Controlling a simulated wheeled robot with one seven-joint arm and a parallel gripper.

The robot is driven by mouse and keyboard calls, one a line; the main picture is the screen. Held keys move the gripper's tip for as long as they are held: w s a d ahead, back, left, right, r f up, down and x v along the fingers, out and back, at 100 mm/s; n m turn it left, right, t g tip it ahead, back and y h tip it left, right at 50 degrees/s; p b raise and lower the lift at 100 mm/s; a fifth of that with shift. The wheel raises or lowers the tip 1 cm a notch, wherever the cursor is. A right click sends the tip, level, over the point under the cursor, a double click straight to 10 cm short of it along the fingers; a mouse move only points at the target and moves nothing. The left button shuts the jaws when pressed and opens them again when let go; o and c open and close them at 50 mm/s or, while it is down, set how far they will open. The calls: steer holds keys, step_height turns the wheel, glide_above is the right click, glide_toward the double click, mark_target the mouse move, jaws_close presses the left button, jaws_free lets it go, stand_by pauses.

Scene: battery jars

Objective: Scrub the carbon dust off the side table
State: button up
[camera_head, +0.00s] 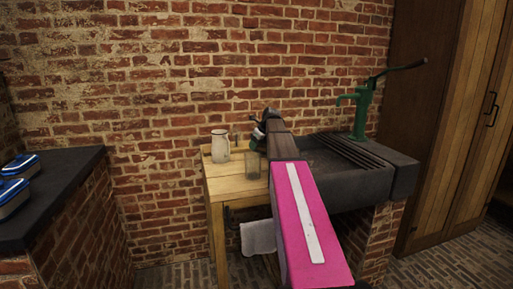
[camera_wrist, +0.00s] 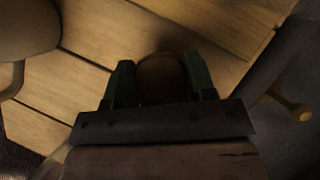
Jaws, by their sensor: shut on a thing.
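The wooden side table (camera_head: 231,184) stands against the brick wall, and its planks (camera_wrist: 85,75) fill much of the wrist view. My gripper (camera_head: 258,134) is over the table's right part, beside the sink. In the wrist view, my gripper's green fingers (camera_wrist: 160,70) are shut on a dark brown, rounded thing (camera_wrist: 161,82). It is dim and partly hidden, so I cannot tell what it is or whether it touches the planks. I cannot make out carbon dust clearly; the wood near the fingers is in shadow.
A grey cloth (camera_head: 258,237) hangs below. A dark counter (camera_head: 55,185) stands left.

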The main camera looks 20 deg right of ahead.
steer(key=shift+r, duration=2.3)
steer(key=shift+r, duration=0.1)
steer(key=shift+r, duration=1.4)
